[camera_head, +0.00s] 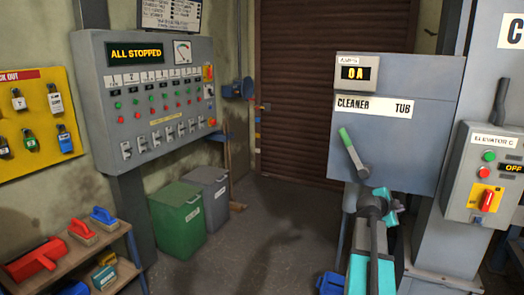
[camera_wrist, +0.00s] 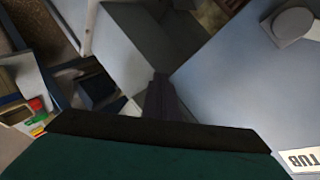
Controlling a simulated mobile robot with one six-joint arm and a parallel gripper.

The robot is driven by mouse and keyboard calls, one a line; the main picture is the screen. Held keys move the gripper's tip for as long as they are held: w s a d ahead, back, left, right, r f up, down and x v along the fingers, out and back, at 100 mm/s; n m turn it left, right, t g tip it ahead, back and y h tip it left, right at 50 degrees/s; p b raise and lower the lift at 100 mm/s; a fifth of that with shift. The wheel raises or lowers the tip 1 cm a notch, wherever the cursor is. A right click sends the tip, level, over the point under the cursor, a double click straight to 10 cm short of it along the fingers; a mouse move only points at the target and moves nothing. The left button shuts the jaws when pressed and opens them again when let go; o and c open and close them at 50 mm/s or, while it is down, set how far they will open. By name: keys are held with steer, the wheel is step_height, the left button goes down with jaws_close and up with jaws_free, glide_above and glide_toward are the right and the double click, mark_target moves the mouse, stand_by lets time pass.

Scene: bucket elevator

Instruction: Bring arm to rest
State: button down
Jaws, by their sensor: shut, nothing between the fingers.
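My arm, teal and grey, rises from the bottom of the head view in front of the grey cleaner tub box. My gripper shows in the wrist view as dark fingers (camera_wrist: 160,80), shut and empty, pointing at grey box surfaces. In the head view its fingertips cannot be made out. The arm's upper end lies just below and right of the lower end of a green-handled lever (camera_head: 353,152) on the cleaner tub box (camera_head: 430,140). I cannot tell whether the arm touches the box.
The elevator control box (camera_head: 488,175) is close on the right. A control panel (camera_head: 150,95) reading "ALL STOPPED" is on the left wall. Green (camera_head: 180,220) and grey (camera_head: 212,195) bins stand below it. A shelf (camera_head: 125,240) with brushes is front left. Floor (camera_head: 270,225) is clear in the middle.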

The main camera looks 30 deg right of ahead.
steer(key=w+a+f+n+y, duration=0.1)
steer(key=w+a+f, duration=0.3)
steer(key=a+f, duration=0.25)
steer(key=w+a+f+n+t+y, duration=0.1)
steer(key=w+a+f+n, duration=0.15)
steer(key=a+f, duration=0.45)
steer(key=w+a+f+y, duration=0.2)
steer(key=w+a+f, duration=0.25)
steer(key=f, duration=0.35)
steer(key=s+a+f+n+g+y, duration=0.1)
steer(key=a+f+n+y, duration=0.15)
steer(key=a+f, duration=0.7)
steer(key=s+a+f+n+y, duration=0.1)
steer(key=s+a+f+n, duration=0.15)
steer(key=a+f, duration=0.75)
steer(key=s+a+f+n+g+y, duration=0.1)
steer(key=s+a+f+n+g, duration=0.15)
steer(key=s+a+f, duration=0.5)
steer(key=s+a+f+n+g+y, duration=0.1)
steer(key=s+a+f+n, duration=0.35)
steer(key=a, duration=0.65)
steer(key=s+a+f+n+g+y, duration=0.1)
steer(key=s+a+n+g, duration=0.1)
steer(key=s+a+n, duration=0.3)
steer(key=s+a+f+n+g+y, duration=0.2)
steer(key=s+a+n, duration=0.3)
steer(key=s, duration=0.8)
steer(key=shift+a+f+n, duration=0.15)
steer(key=shift+f+n, duration=0.05)
steer(key=shift+n, duration=0.15)
